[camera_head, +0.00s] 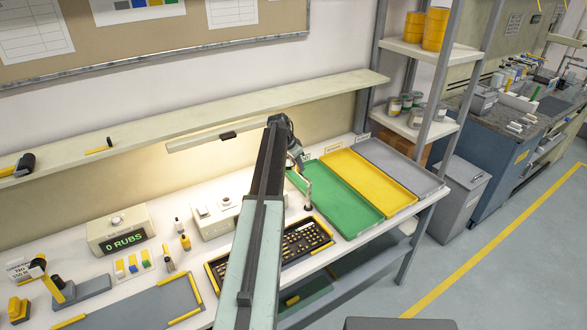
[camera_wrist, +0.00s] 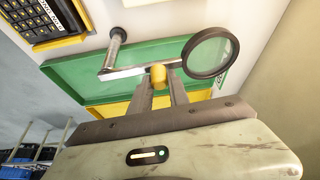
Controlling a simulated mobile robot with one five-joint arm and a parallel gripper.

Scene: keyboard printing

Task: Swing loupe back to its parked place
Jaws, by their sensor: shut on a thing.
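The loupe (camera_wrist: 210,52) is a round lens in a dark rim, at the upper right of the wrist view. A flat metal swing arm (camera_wrist: 135,71) joins it to a grey post (camera_wrist: 115,48). My gripper (camera_wrist: 160,84) is shut on the small yellow knob (camera_wrist: 158,74) of the swing arm. The post (camera_head: 308,193) stands between the tray and the black keyboard (camera_head: 300,242). My arm hides part of the keyboard, and I cannot make out the lens in the head view.
A yellow tray (camera_head: 370,182) and a grey tray (camera_head: 400,167) lie right of the green one. A shelf (camera_head: 200,115) runs along the wall above the bench. A display box (camera_head: 120,230) reading "0 RUBS" and small bottles stand at left. A rack upright (camera_head: 437,95) rises at right.

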